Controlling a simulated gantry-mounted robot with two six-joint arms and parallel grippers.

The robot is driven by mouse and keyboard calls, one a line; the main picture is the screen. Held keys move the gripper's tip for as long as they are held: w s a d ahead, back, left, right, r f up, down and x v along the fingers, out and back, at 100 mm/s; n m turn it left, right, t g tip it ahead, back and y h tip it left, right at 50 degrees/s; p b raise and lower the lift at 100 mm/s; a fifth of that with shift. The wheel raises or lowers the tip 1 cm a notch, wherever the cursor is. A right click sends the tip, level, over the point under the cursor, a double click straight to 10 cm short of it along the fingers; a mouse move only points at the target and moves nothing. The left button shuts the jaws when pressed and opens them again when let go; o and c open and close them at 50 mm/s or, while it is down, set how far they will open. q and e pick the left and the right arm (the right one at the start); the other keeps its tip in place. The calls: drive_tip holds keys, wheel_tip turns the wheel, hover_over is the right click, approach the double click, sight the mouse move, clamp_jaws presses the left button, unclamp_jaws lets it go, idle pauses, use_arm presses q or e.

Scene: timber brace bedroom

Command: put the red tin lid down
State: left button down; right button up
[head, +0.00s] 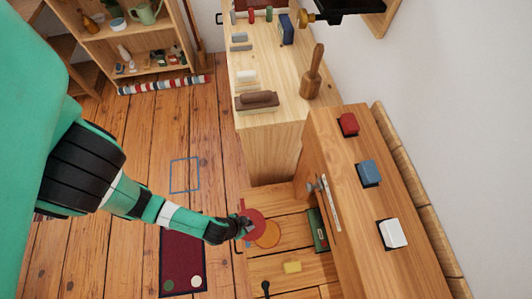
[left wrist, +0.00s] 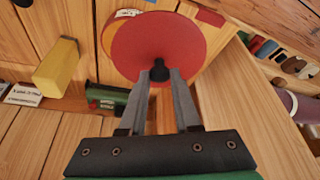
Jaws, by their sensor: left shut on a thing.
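The red tin lid (head: 256,217) is a round red disc with a dark knob, held by my left gripper (head: 246,229) over the wooden surface. In the left wrist view the lid (left wrist: 135,48) lies in front of the fingers, and my left gripper (left wrist: 160,76) is shut on its black knob. An orange round shape (head: 268,236) shows partly behind the lid in the head view; I cannot tell whether the lid touches it. My right gripper is in neither view.
A yellow block (head: 292,267) and a dark green box (head: 318,230) are near the lid. A wooden cabinet (head: 345,185) with red, blue and white blocks on top stands right. A pale bench (head: 268,135) with a mallet (head: 313,75) is beyond. A dark red mat (head: 183,262) lies left.

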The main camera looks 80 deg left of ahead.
sight(254, 217)
use_arm(q)
drive_tip(key=shift+s+d, duration=0.15)
drive_tip(key=shift+d, duration=0.3)
drive_tip(key=w+a+f+b, duration=0.1)
drive_tip(key=b, duration=0.1)
drive_tip(key=w+a+f+b, duration=0.1)
drive_tip(key=a+b, duration=0.1)
drive_tip(key=shift+w+a+f, duration=0.1)
drive_tip(key=shift+w+f, duration=0.05)
drive_tip(key=shift+f, duration=0.05)
drive_tip(key=w+a+f+b, duration=0.1)
drive_tip(key=a+f+b, duration=0.1)
drive_tip(key=w+a+f+b, duration=0.2)
drive_tip(key=a, duration=0.1)
drive_tip(key=w+a+f+b, duration=0.2)
drive_tip(key=shift+w+a+f, duration=0.1)
drive_tip(key=shift+w+a, duration=0.05)
drive_tip(key=shift+w, duration=0.05)
drive_tip(key=shift+w+a+f, duration=0.15)
drive_tip(key=shift+a+f, duration=0.1)
drive_tip(key=shift+w+a+f+b, duration=0.1)
drive_tip(key=shift+a+f+b, duration=0.05)
drive_tip(key=shift+f+b, duration=0.7)
drive_tip(key=shift+w+a+f+b, duration=0.15)
drive_tip(key=shift+f+b, duration=0.35)
drive_tip(key=shift+f, duration=0.6)
drive_tip(key=shift+f, duration=0.1)
drive_tip(key=c, duration=0.6)
unclamp_jaws()
